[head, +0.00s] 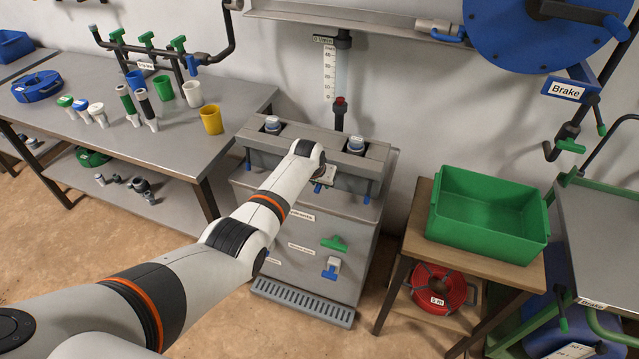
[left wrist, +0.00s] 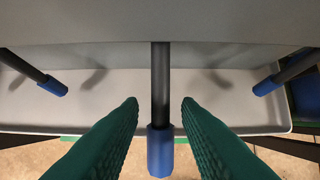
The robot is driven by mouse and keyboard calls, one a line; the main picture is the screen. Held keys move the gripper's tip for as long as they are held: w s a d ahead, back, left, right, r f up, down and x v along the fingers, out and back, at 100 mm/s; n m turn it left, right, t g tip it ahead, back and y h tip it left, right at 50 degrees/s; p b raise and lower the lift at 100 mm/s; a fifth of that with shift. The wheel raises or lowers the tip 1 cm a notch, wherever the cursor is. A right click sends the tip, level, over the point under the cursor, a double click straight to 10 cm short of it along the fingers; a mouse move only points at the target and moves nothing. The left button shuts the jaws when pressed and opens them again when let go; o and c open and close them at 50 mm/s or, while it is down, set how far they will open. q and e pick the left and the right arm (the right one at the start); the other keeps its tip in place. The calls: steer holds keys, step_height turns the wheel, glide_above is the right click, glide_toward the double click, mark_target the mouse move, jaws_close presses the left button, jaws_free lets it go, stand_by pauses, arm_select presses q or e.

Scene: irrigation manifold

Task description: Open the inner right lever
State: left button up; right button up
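A grey manifold block (head: 368,163) sits on a grey cabinet, with blue-tipped levers hanging along its front. The lever at my left gripper, the inner right one by its place (head: 318,187), shows as a dark rod with a blue end (left wrist: 160,152) in the left wrist view. It hangs straight down. My left gripper (left wrist: 161,103) is open, its green fingers on either side of this lever with a gap at each side. Neighbouring levers are at the left (left wrist: 52,86) and right (left wrist: 267,86). My forearm hides part of the block in the head view. My right gripper is out of view.
A green crate (head: 488,215) stands on a small table to the right. A workbench (head: 60,140) with cups and fittings is on the left. Green (head: 334,243) and white-blue (head: 331,267) handles are on the cabinet front. A blue reel (head: 540,35) hangs at upper right.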

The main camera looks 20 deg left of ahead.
arm_select(q)
steer(key=shift+o, duration=0.3)
steer(key=shift+s+f, duration=0.1)
steer(key=shift+s, duration=0.05)
steer(key=p+v, duration=0.2)
steer(key=v, duration=1)
